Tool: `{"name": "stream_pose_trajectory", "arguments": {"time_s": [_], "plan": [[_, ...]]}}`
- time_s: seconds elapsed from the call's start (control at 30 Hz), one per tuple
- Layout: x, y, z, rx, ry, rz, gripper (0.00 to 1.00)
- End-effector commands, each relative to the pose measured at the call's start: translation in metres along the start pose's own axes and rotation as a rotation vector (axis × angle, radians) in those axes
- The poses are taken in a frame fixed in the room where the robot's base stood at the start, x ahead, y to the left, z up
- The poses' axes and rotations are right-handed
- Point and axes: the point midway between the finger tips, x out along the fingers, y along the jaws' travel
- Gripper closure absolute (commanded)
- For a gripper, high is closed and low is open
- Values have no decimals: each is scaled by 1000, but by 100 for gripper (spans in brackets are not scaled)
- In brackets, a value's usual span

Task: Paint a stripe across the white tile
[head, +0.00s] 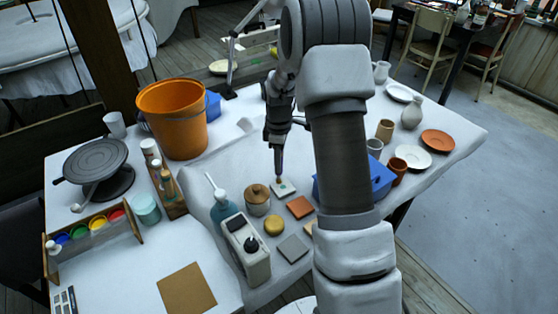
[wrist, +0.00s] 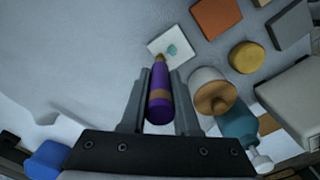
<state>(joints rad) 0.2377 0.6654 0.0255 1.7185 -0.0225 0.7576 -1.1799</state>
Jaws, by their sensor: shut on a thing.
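My gripper (wrist: 160,76) is shut on a purple brush-like tool with a tan tip (wrist: 159,104); it shows in the head view (head: 279,148) pointing down. The white tile (wrist: 161,42) lies flat on the cloth-covered table, just beyond the tool's tip in the wrist view. It also shows in the head view (head: 277,192). A small teal-green mark (wrist: 173,50) is on the tile. The tip overlaps the tile's near edge in the wrist view; I cannot tell whether it touches.
An orange-brown tile (head: 299,207), a grey tile (head: 292,248), a yellow round piece (head: 274,225) and a lidded pot (head: 257,200) stand close by. A teal bottle (head: 222,208) is left of them. A blue bin (head: 382,180) and dishes are at right. An orange bucket (head: 173,122) stands behind.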

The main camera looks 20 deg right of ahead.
Motion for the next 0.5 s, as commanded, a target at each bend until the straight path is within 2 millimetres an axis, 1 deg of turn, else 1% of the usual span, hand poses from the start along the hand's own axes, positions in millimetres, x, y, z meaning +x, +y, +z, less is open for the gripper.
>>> {"name": "stream_pose_trajectory", "arguments": {"time_s": [0.3, 0.5], "plan": [[0, 0, 0, 1, 0, 0, 100], [0, -5, 5, 1, 0, 0, 100]]}}
